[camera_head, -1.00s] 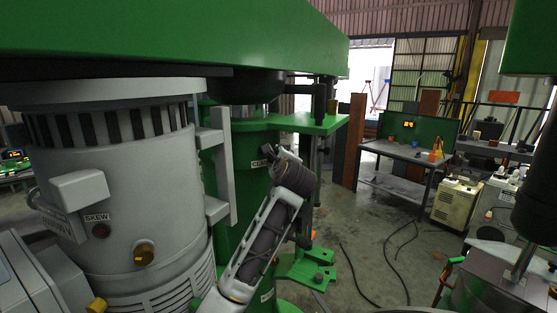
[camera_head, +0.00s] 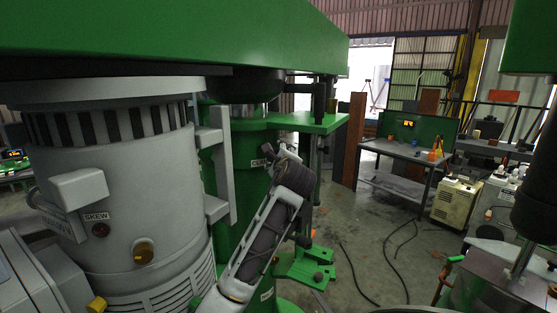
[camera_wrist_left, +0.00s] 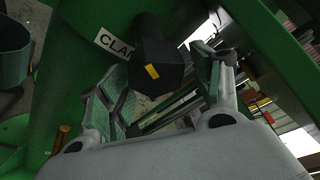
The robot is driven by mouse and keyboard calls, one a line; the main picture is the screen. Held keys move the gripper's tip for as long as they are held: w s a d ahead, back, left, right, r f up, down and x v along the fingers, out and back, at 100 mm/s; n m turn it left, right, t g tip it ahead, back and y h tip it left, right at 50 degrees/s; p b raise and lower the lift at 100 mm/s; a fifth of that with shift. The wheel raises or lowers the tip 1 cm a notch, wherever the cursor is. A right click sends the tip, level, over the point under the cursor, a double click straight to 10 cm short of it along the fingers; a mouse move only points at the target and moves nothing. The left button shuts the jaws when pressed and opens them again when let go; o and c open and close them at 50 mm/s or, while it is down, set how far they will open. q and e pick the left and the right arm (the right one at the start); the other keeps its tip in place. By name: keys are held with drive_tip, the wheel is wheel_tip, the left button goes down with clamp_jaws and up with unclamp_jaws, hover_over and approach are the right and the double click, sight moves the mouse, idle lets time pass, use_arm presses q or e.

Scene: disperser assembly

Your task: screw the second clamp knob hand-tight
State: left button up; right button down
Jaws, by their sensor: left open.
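A black faceted clamp knob (camera_wrist_left: 160,62) with a yellow mark shows in the left wrist view, beside a white label (camera_wrist_left: 113,44) reading "CLA", the rest cut off. My left gripper (camera_wrist_left: 155,88) is open, with one finger on each side below the knob. The knob appears between and just beyond the fingertips; I cannot tell whether they touch it. In the head view my left gripper (camera_head: 277,152) is small and dark at the end of my arm, in front of the green column (camera_head: 246,150). The knob cannot be made out there. My right gripper is not in view.
A large grey motor housing (camera_head: 120,190) stands close on the left. A green beam (camera_head: 170,30) spans overhead. A green bracket (camera_head: 305,123) juts out to the right of the column. A workbench (camera_head: 405,152) stands further back, with cables on the open floor.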

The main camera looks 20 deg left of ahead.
use_arm(q)
drive_tip(key=v, duration=1.1)
drive_tip(key=shift+s+d, duration=0.2)
drive_tip(key=shift+s, duration=0.15)
